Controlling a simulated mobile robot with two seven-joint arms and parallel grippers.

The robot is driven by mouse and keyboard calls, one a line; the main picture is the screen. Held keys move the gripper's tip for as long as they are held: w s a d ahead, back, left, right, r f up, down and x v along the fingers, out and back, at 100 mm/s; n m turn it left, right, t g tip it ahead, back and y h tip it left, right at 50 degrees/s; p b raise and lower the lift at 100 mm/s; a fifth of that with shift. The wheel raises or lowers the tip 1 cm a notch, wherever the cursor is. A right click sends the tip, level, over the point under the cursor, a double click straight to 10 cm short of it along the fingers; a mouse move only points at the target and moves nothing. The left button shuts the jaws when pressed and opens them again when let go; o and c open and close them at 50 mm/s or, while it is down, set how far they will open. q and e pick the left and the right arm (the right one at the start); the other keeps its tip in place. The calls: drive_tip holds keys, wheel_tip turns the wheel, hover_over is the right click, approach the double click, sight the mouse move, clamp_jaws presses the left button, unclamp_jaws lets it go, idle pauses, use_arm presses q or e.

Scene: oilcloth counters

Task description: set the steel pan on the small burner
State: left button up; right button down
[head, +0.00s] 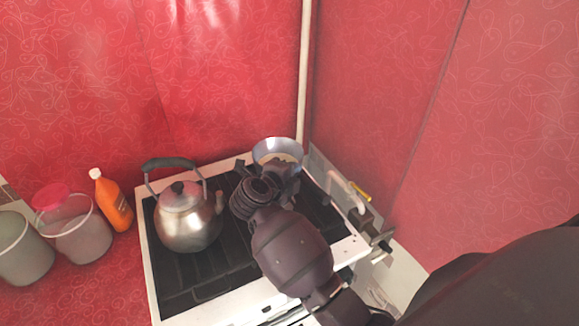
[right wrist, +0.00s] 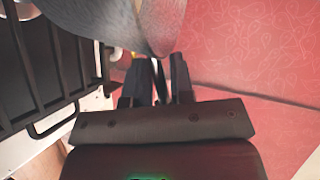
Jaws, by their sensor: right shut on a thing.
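The steel pan (head: 278,147) is at the back right of the stove, partly hidden by my right gripper and wrist. My right gripper (head: 277,170) is shut on the pan, at what looks like its handle. In the right wrist view the pan's grey side (right wrist: 130,22) fills the top, and the gripper's fingers (right wrist: 160,82) close on a thin dark piece below it. I cannot tell whether the pan touches the grate. The small burner cannot be made out; my arm and the pan cover that part of the stove. My left gripper is not in view.
A steel kettle (head: 187,219) stands on the left of the stove's black grate (head: 180,275). An orange bottle (head: 113,203) and two canisters (head: 78,235) stand left of the stove. Red walls rise behind and at right. A tap-like fitting (head: 352,195) lies beside the stove's right edge.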

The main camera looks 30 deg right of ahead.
use_arm(q)
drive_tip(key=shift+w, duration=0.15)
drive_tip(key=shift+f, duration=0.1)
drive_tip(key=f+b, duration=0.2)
drive_tip(key=b, duration=0.1)
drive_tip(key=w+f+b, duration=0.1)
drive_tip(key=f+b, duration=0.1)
drive_tip(key=b, duration=0.2)
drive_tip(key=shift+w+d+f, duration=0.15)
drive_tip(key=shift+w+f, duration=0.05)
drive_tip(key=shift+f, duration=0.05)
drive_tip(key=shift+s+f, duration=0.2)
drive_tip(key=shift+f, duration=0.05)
idle(0.6)
